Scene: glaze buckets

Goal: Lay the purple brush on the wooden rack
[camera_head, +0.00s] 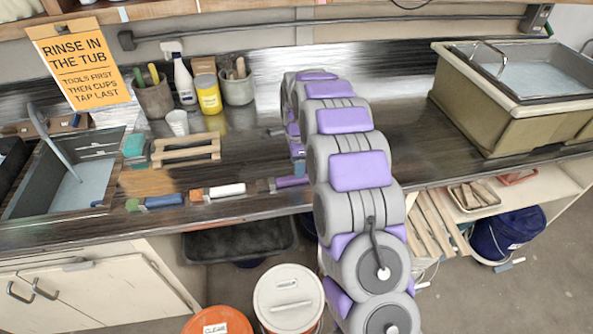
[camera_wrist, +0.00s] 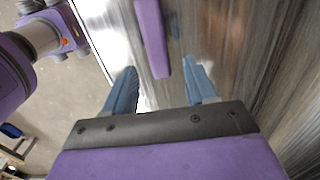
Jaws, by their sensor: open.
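The purple brush (camera_head: 291,181) lies on the dark counter near its front edge, beside my arm; its dark head points left. In the wrist view its purple handle (camera_wrist: 153,38) runs down between the tips of my gripper (camera_wrist: 160,70). The two blue fingers are apart, with a gap on each side of the handle; I cannot tell the height between them. The wooden rack (camera_head: 186,149) stands left on the counter, with slats and nothing seen lying on it. My arm hides part of the counter behind the brush.
A white-handled brush (camera_head: 220,190) and a blue-handled brush (camera_head: 160,201) lie along the front edge. A green sponge (camera_head: 134,146) and a white cup (camera_head: 178,122) stand near the rack. Tool pots and a yellow jar (camera_head: 208,93) stand behind. A sink (camera_head: 85,185) is left, a tub (camera_head: 490,112) right.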

